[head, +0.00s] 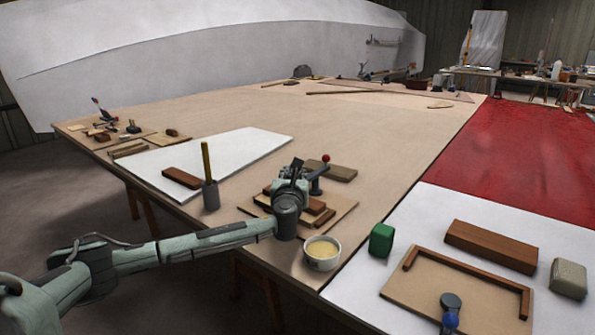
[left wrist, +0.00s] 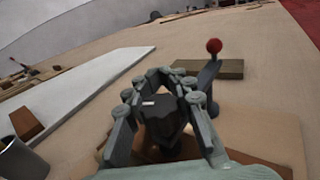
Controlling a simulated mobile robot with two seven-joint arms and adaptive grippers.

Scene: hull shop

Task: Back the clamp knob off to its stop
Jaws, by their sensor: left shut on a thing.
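My left gripper (head: 292,178) reaches in over the near edge of the bench. In the left wrist view, the left gripper's fingers (left wrist: 165,90) are closed around a dark, lobed clamp knob (left wrist: 162,122) with a small white mark on top. Wooden blocks (head: 316,207) lie on a board (head: 338,212) below the gripper. A grey post with an arm and red ball (head: 326,158) stands just beyond; the red ball (left wrist: 214,46) also shows in the left wrist view. The clamp's lower part is mostly hidden by my gripper. My right gripper is not in view.
A bowl (head: 322,253) stands close to the right of my wrist. A grey cup (head: 210,196) with a stick is at left, beside a brown block (head: 181,178) and white sheet (head: 240,147). A green block (head: 381,240) is at right. The bench middle is clear.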

